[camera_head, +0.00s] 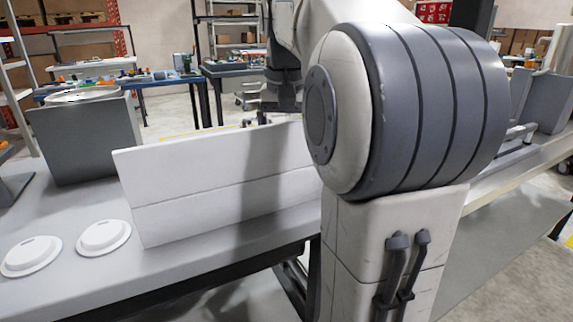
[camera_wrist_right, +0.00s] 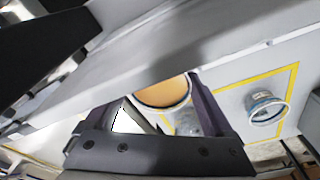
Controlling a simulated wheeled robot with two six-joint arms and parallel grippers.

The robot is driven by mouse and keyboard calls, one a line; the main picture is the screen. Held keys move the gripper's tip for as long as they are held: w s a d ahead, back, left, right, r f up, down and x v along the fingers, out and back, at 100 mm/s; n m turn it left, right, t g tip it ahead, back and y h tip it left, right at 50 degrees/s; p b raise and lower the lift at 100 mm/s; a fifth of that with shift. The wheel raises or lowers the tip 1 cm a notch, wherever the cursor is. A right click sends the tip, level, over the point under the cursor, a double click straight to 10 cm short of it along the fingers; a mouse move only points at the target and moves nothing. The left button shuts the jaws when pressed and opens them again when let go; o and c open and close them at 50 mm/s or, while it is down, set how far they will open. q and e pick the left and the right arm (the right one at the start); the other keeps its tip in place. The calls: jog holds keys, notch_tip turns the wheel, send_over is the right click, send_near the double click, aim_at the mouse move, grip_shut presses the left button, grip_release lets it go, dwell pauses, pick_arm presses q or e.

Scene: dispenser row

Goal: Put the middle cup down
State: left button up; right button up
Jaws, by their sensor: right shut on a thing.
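In the right wrist view, my right gripper (camera_wrist_right: 155,108) is shut on a cup (camera_wrist_right: 163,92) with an orange-tan round opening or contents. The cup sits between the fingers, and part of it is hidden by the pale panel edge above. Another cup (camera_wrist_right: 265,106), pale with a dark band, stands apart to the right, inside a yellow outline. Whether the held cup touches a surface cannot be told. In the head view my large arm link hides the right gripper and the cups. My left gripper is in neither view.
Two white round lids (camera_head: 32,256) (camera_head: 104,237) lie on the grey table at the left. A white upright panel (camera_head: 225,190) stands in the middle. A grey box (camera_head: 85,138) stands behind at the left. The yellow outline (camera_wrist_right: 292,80) marks the surface around the free cup.

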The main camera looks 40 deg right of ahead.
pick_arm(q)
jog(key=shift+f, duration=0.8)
pick_arm(e)
jog(key=shift+f, duration=0.65)
jog(key=shift+f+b, duration=0.2)
jog(key=shift+b, duration=0.15)
jog(key=o, duration=1.4)
pick_arm(q)
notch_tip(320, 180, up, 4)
jog(key=p, duration=0.3)
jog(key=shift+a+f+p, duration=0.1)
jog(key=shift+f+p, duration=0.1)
jog(key=shift+p, duration=0.2)
pick_arm(e)
jog(key=r, duration=0.7)
jog(key=shift+s+a+r, duration=0.3)
jog(key=shift+r, duration=0.1)
